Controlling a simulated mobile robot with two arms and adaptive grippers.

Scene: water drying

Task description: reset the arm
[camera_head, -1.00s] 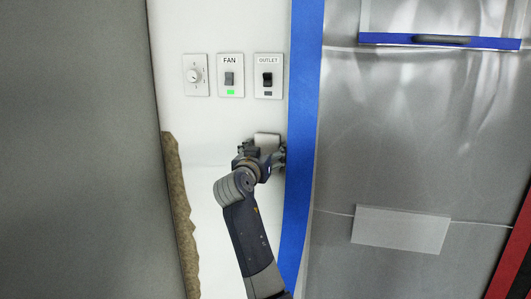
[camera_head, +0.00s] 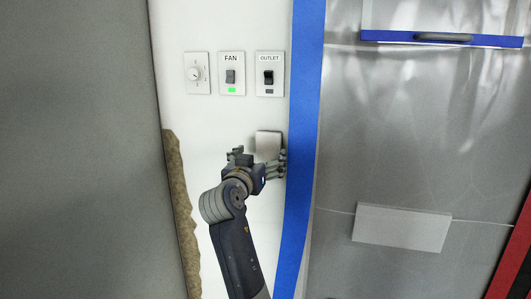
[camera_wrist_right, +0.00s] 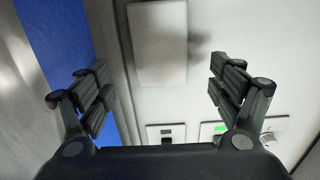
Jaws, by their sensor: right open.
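My right gripper (camera_head: 258,160) is open and empty in the head view, in front of the white wall, just below a small white box (camera_head: 268,144). In the right wrist view its two fingers (camera_wrist_right: 165,88) are spread wide, with the white box (camera_wrist_right: 158,42) beyond and between them, apart from both. My right arm comes up from the bottom of the head view. My left gripper is not in view.
A dial plate (camera_head: 197,73), a FAN switch (camera_head: 231,74) with a green light and an OUTLET switch (camera_head: 269,74) are on the wall (camera_head: 235,125) above. A blue strip (camera_head: 301,130) edges the metal panel (camera_head: 410,125) at right. A grey panel (camera_head: 80,150) fills the left.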

